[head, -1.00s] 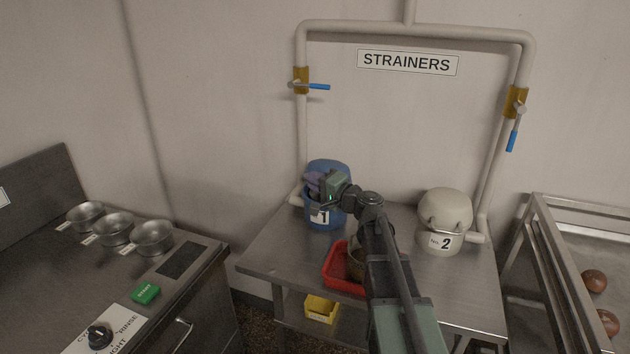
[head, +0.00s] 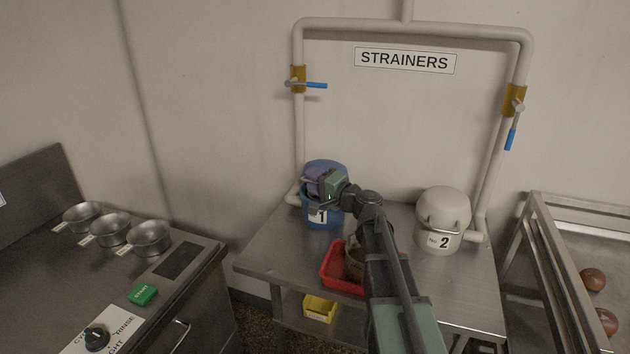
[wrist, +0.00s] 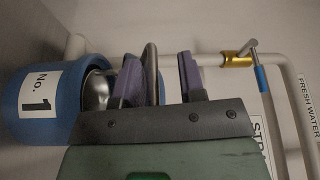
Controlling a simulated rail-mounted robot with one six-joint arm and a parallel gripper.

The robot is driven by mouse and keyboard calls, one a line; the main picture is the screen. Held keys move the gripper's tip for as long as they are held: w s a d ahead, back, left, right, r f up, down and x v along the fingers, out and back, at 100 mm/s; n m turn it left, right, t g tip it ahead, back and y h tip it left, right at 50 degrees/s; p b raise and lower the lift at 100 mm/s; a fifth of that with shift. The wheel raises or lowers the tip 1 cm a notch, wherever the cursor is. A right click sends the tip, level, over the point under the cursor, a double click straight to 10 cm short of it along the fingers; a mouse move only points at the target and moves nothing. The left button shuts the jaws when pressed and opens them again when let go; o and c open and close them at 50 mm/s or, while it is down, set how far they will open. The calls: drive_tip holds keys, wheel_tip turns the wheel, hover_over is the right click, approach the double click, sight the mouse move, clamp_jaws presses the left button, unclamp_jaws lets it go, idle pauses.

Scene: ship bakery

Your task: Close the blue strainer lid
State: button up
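The blue strainer (head: 312,216), labelled 1, stands at the back left of the steel table. Its blue lid (head: 325,166) shows raised behind the pot's mouth, partly hidden by my gripper (head: 318,183). In the wrist view the blue pot (wrist: 22,100) is at the left, with shiny metal (wrist: 98,90) at its mouth. My gripper (wrist: 160,82) has its two purple fingers apart. A grey metal loop (wrist: 151,70) stands between them, close to the left finger and clear of the right one. I cannot tell whether the loop belongs to the lid or to something in the pot.
A white strainer (head: 443,208), labelled 2, stands to the right, its lid down. A red tray (head: 329,270) holding a metal basket (head: 354,265) lies in front, beside my arm. Pipes (head: 299,140) with blue-handled valves (head: 316,86) frame the wall behind. A steel counter (head: 195,255) is at the left.

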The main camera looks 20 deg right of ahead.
drive_tip(key=v, duration=1)
drive_tip(key=shift+s+d, duration=0.2)
drive_tip(key=shift+s, duration=0.15)
drive_tip(key=shift+r, duration=0.1)
